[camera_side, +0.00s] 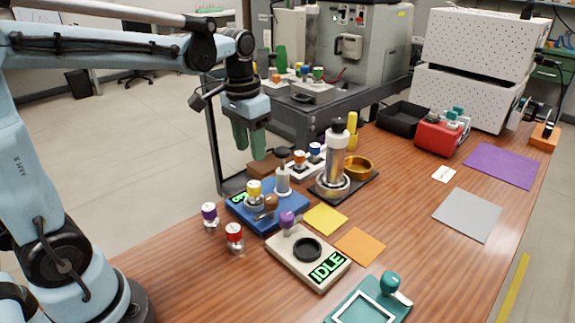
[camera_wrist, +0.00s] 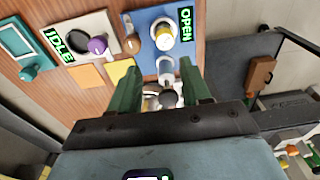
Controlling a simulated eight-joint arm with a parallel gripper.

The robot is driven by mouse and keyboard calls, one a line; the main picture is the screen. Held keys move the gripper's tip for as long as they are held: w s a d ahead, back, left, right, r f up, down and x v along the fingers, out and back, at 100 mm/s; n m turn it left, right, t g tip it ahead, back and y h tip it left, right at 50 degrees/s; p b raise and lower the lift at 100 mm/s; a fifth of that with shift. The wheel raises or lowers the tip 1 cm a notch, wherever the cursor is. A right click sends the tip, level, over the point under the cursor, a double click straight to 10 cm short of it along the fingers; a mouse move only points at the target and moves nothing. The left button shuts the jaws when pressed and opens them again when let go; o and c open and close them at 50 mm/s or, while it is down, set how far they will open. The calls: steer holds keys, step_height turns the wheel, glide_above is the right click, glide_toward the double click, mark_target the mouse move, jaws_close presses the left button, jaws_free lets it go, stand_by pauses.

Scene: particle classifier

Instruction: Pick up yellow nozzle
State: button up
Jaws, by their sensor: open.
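The yellow nozzle (camera_side: 254,188), yellow on top with a pale metallic body, stands upright on the blue device (camera_side: 279,223). In the wrist view the yellow nozzle (camera_wrist: 164,36) sits beyond my fingertips, beside the device's green OPEN display (camera_wrist: 186,25). My gripper (camera_side: 250,152) has green fingers pointing down, above and behind the blue device in the side view. In the wrist view my gripper (camera_wrist: 163,75) is open, its fingers spread apart, and not touching the yellow nozzle.
Purple (camera_side: 210,216) and red (camera_side: 235,239) nozzles stand left of the device. A beige IDLE device (camera_side: 307,257) is in front. A tall metal cylinder (camera_side: 336,158) stands right.

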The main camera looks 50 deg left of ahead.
mark_target(254, 184)
steer(key=shift+g, duration=0.4)
steer(key=shift+w+a+f, duration=0.15)
steer(key=shift+f, duration=1.9)
steer(key=shift+w+a+f, duration=0.15)
steer(key=shift+a+f, duration=0.05)
steer(key=shift+f, duration=1.9)
steer(key=shift+w+a+f, duration=0.15)
steer(key=shift+f, duration=1.9)
jaws_close()
steer(key=shift+r, duration=0.2)
